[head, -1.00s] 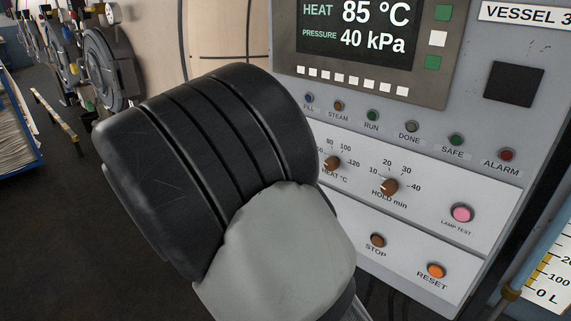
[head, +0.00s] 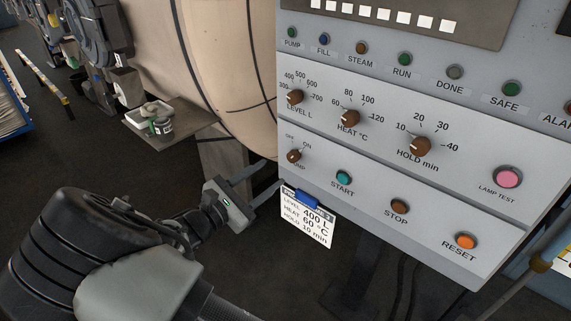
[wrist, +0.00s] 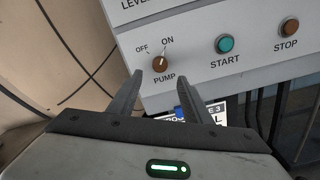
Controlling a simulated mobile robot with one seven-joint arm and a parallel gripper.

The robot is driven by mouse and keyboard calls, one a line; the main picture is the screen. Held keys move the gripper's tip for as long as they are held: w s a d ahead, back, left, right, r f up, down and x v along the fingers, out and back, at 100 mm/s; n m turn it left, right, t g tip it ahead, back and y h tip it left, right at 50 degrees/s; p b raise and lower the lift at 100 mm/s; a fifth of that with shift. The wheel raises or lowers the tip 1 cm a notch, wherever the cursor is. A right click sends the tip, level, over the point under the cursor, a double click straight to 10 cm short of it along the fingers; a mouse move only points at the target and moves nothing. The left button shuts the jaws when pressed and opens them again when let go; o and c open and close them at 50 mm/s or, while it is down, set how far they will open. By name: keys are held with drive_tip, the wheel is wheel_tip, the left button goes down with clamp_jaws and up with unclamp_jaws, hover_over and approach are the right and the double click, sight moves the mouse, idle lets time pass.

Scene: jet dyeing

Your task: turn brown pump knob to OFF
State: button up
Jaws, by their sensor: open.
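The brown pump knob (head: 294,156) is at the lower left of the control panel, under OFF and ON marks. In the wrist view the knob (wrist: 160,64) shows a pale pointer line aimed up and slightly right, toward ON. My gripper (head: 272,178) is open and empty, just left of and below the panel's lower left corner in the head view. In the wrist view my gripper's fingertips (wrist: 162,76) lie either side of the knob, a little below it in the picture. I see no contact; the exact gap cannot be told.
A white card with a blue clip (head: 306,222) hangs at the panel's lower edge, close to my fingers. The START button (head: 343,178), STOP button (head: 399,206) and level knob (head: 295,97) are nearby. A small shelf with containers (head: 160,122) stands left.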

sight(290, 159)
drive_tip(key=x, duration=0.8)
drive_tip(key=shift+b, duration=0.35)
drive_tip(key=shift+c, duration=0.6)
drive_tip(key=c, duration=1)
drive_tip(key=shift+o, duration=0.3)
